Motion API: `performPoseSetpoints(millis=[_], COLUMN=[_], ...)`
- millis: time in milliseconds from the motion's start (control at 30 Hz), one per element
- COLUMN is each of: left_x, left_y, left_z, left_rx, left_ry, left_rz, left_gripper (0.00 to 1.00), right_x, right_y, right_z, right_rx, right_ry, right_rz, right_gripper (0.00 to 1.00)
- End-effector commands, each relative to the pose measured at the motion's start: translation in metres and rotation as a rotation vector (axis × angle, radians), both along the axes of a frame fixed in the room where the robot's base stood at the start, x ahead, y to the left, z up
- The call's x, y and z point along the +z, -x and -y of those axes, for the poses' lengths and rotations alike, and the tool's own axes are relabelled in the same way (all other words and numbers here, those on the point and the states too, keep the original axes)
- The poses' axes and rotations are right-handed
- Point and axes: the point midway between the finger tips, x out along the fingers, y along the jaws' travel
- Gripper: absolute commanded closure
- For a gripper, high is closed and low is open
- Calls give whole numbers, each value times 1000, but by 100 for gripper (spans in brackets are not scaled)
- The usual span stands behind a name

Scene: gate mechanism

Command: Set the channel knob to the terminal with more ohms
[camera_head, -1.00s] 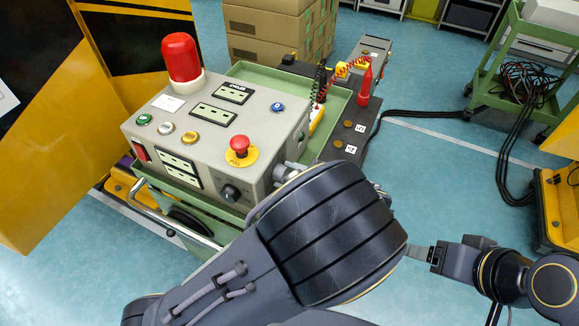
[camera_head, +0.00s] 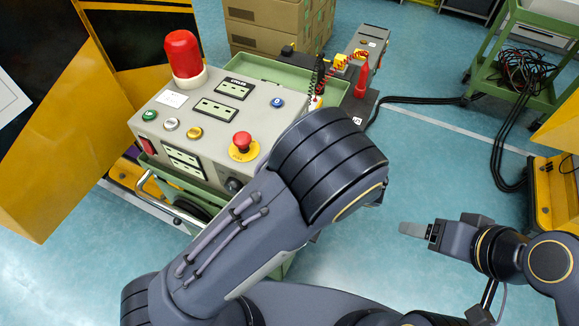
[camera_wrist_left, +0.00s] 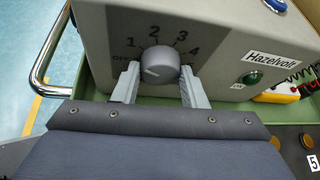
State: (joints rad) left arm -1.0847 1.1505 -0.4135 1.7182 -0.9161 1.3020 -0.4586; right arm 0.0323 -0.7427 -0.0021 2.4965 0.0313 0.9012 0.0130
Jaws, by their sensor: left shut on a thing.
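The grey channel knob (camera_wrist_left: 160,65) is on the front of the grey control box (camera_head: 285,115), with marks OFF and 1 to 4 around it in the left wrist view. A pale mark on the knob faces lower left, near the OFF side. My left gripper (camera_wrist_left: 161,86) is shut on the knob, one finger on each side. In the head view the knob (camera_head: 233,186) shows beside my left arm, which hides the gripper. Brass terminals (camera_wrist_left: 276,143) show at lower right, one with label 5. My right gripper (camera_head: 415,230) is over open floor, apart from everything; its finger gap is unclear.
A red probe (camera_head: 361,82) stands on the dark terminal strip, with a black one (camera_head: 318,78) nearby. The box has a red emergency button (camera_head: 243,141) and a red lamp (camera_head: 183,55). A metal rail (camera_wrist_left: 47,50) is left of the box. Cables (camera_head: 500,165) lie at right.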

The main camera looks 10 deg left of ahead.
Motion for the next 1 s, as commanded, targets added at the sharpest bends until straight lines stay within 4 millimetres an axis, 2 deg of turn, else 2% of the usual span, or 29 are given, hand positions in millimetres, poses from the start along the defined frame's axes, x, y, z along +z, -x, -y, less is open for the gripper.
performPoseSetpoints(millis=[100,133,267,633,1000], left_x=[0,0,0,2,26], left_y=[0,0,0,2,25], left_z=[0,1,0,6,53], left_rx=[-1,-2,-1,-2,-4], left_ry=[0,0,0,1,1], left_rz=[0,0,0,2,1], left_gripper=[84,58,41,40,40], right_x=[0,0,0,-1,-6], right_y=[0,0,0,0,0], right_z=[0,0,0,0,0], right_rx=[0,0,0,0,0], right_ry=[0,0,0,0,0], right_rz=[0,0,0,0,0], right_gripper=[29,29,29,29,29])
